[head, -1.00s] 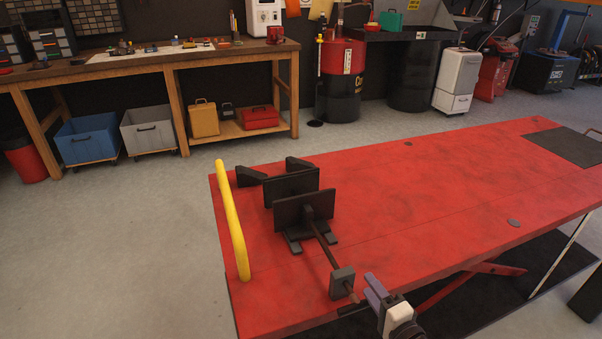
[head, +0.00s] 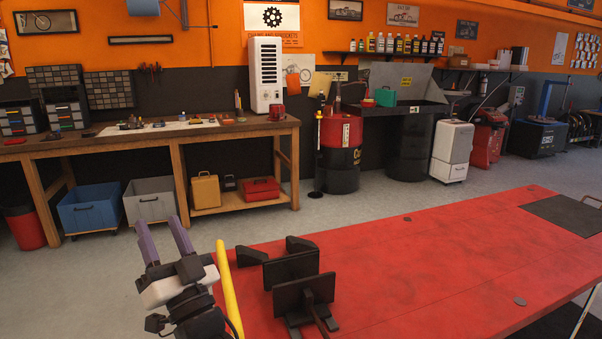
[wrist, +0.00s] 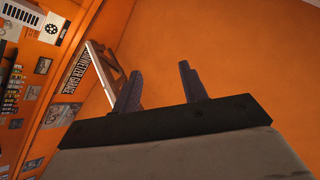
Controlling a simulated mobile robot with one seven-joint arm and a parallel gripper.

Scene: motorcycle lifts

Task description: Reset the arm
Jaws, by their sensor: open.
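My gripper (head: 166,240) is in the lower left of the head view, raised in front of the yellow bar, with its two purple fingers pointing up. The fingers are apart and nothing is between them. In the wrist view my gripper (wrist: 158,88) also shows its two fingers spread and empty, against the orange wall and ceiling. The gripper touches nothing that I can see. The rest of my arm is mostly out of view below.
The red lift table (head: 430,270) fills the lower right, with a black wheel clamp (head: 292,268) and a yellow bar (head: 229,295) at its left end. A wooden workbench (head: 160,138) stands behind at the left. Grey floor (head: 90,290) is open between them.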

